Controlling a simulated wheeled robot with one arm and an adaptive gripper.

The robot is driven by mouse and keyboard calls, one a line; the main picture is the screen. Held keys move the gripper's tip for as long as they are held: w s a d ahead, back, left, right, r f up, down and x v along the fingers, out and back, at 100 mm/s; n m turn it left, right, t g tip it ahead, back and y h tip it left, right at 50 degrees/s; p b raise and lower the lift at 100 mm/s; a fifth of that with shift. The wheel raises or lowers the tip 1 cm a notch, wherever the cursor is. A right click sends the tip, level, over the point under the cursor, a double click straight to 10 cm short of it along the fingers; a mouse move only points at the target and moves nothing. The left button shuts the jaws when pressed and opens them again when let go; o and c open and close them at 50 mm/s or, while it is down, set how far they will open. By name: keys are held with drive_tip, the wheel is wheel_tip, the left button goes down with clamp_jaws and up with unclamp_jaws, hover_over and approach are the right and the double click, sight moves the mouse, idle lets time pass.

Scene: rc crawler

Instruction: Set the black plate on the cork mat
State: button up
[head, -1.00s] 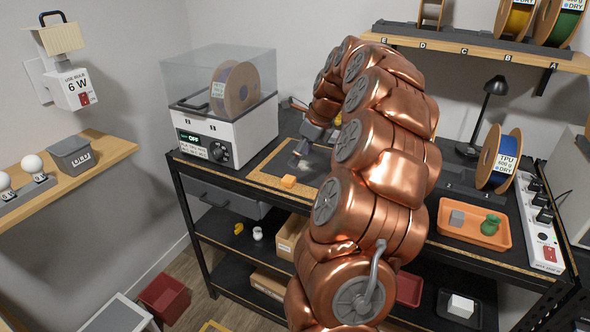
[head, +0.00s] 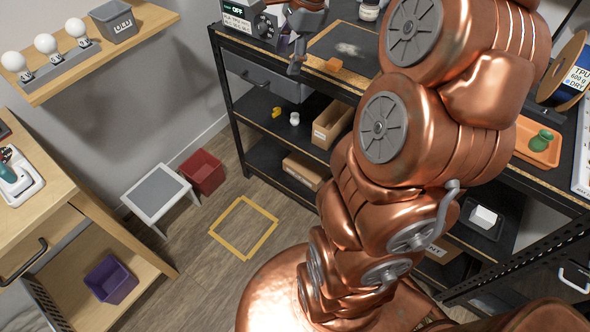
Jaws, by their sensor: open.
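On the workbench top, a flat black plate (head: 362,44) with a pale smudge lies on the tan cork mat (head: 325,33). The mat's tan border shows along the left and front sides; the far right side is hidden behind my copper arm. A small orange block (head: 334,65) sits at the front edge of the plate and mat. My gripper (head: 293,56) is open and looks empty, to the left of the plate near the bench's front edge. I see no contact between my gripper and the plate.
A white box appliance (head: 245,22) stands left of my gripper. An orange tray (head: 541,148) with a green item is on the right of the bench. Shelves below hold a cardboard bin (head: 333,123). A step stool (head: 160,195) and red bin (head: 203,172) stand on the floor.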

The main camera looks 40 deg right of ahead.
drive_tip(key=s+a+f+n+g+h, duration=0.1)
drive_tip(key=s+a+f+n+g, duration=0.3)
drive_tip(key=s+a+n, duration=1.2)
drive_tip(key=s+a+f+n, duration=0.1)
drive_tip(key=s+f+n, duration=0.1)
drive_tip(key=s, duration=0.2)
drive_tip(key=s+f+n+h, duration=0.1)
drive_tip(key=s+f+n, duration=0.1)
drive_tip(key=s, duration=0.3)
drive_tip(key=shift+s+a+f+n, duration=0.2)
drive_tip(key=shift+a+f+n, duration=0.2)
drive_tip(key=shift+f, duration=0.1)
